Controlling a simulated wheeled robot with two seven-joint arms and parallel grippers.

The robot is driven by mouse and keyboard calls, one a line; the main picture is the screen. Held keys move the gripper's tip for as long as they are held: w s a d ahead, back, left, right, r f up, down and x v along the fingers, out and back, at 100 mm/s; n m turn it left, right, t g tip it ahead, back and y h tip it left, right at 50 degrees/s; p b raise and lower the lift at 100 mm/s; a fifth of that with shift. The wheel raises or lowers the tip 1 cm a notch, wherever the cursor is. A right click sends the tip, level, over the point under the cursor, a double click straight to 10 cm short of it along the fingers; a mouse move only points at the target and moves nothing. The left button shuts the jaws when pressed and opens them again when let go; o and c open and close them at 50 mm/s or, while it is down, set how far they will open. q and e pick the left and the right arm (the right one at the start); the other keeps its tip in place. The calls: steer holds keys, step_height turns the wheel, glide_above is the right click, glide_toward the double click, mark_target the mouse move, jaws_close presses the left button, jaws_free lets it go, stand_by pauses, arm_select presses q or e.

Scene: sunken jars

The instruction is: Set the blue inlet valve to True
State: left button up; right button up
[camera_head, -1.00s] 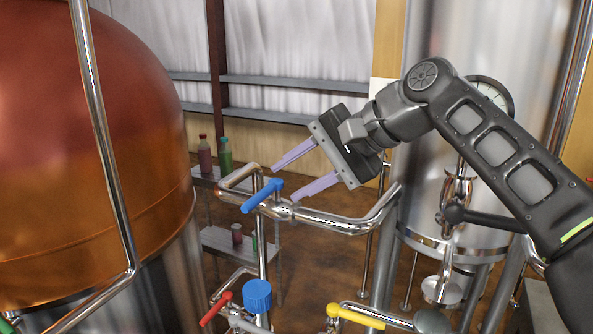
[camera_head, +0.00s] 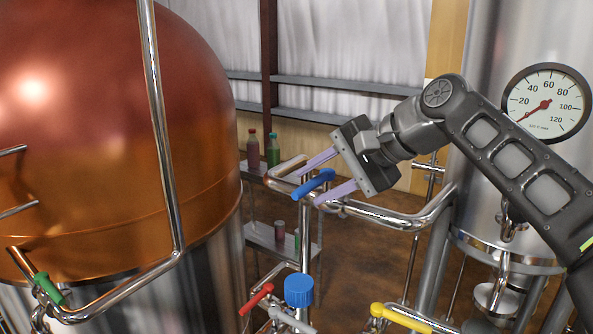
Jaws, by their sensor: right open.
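The blue valve handle (camera_head: 314,184) sits on top of the steel piping in the middle of the view, slanting from lower left to upper right. My right gripper (camera_head: 311,182) is open, its two purple fingers spread on either side of the blue handle in the picture. One finger lies above and behind the handle, the other below and in front. I cannot tell whether either finger touches it. No object is held. My left gripper is not in view.
A copper tank (camera_head: 90,160) fills the left. A red handle (camera_head: 257,299), a blue cap (camera_head: 299,291), a yellow handle (camera_head: 410,318) and a green handle (camera_head: 49,288) are on lower pipes. A gauge (camera_head: 546,104) is at right. Bottles (camera_head: 253,150) stand on a shelf behind.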

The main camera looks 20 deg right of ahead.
steer(key=shift+w+a+f, duration=0.25)
steer(key=shift+w, duration=0.05)
steer(key=shift+c, duration=0.4)
jaws_close()
